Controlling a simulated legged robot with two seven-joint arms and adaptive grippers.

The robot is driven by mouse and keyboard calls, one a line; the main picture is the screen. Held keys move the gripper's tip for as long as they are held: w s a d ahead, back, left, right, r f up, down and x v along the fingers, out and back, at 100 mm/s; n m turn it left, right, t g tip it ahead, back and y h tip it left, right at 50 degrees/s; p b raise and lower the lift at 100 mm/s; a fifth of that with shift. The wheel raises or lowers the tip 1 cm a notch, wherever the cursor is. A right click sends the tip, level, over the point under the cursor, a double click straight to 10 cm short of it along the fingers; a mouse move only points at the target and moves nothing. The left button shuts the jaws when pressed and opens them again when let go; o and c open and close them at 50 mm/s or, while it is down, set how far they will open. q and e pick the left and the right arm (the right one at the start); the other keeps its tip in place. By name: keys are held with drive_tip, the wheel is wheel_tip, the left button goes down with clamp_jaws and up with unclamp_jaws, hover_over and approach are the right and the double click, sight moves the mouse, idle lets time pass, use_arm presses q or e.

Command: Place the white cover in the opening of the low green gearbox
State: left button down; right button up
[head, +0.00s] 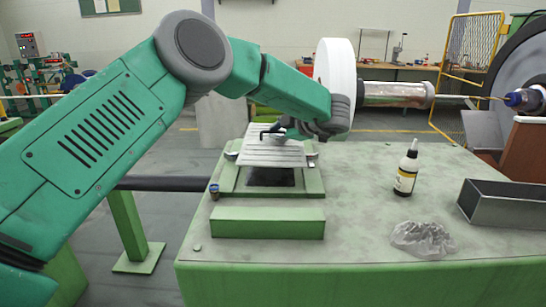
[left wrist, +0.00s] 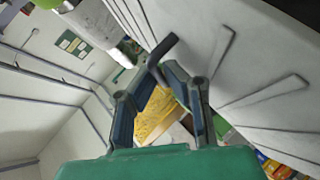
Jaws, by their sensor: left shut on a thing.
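The white cover (head: 272,154) is a ribbed pale plate with a dark handle (head: 270,132) on its far side. It lies over the rear part of the low green gearbox (head: 268,222) and looks tilted. The dark opening (head: 270,178) shows in front of its near edge. I cannot tell whether the cover touches the gearbox. My left gripper (head: 284,126) is shut on the cover's handle. In the left wrist view the fingers (left wrist: 158,100) close around the dark handle, and the cover (left wrist: 262,65) fills the right side. My right gripper is not in view.
A small dark cup-like part (head: 214,191) sits left of the gearbox. A large white disc (head: 336,75) rises behind my forearm.

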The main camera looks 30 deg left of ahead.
sight(290, 149)
use_arm(q)
drive_tip(key=shift+w+d+f, duration=0.1)
drive_tip(key=shift+d+f, duration=0.15)
drive_tip(key=shift+f, duration=0.3)
drive_tip(key=shift+d+f, duration=0.25)
drive_tip(key=shift+f, duration=0.3)
drive_tip(key=a+f, duration=0.2)
drive_tip(key=f, duration=0.2)
drive_tip(key=shift+a+f, duration=0.2)
drive_tip(key=shift+a, duration=0.2)
drive_tip(key=shift+s, duration=0.25)
drive_tip(key=shift+d, duration=0.15)
drive_tip(key=c, duration=1.8)
unclamp_jaws()
drive_tip(key=shift+w+d+f, duration=0.1)
drive_tip(key=shift+d+f, duration=0.05)
drive_tip(key=shift+d, duration=0.15)
drive_tip(key=shift+o, duration=0.8)
drive_tip(key=shift+w+d, duration=0.1)
drive_tip(key=shift+d, duration=0.35)
drive_tip(key=shift+a, duration=0.25)
drive_tip(key=shift+d+r, duration=0.15)
drive_tip(key=shift+r, duration=0.15)
drive_tip(key=v, duration=1.1)
drive_tip(key=shift+d+r, duration=0.2)
drive_tip(key=shift+d, duration=0.15)
drive_tip(key=shift+a, duration=0.2)
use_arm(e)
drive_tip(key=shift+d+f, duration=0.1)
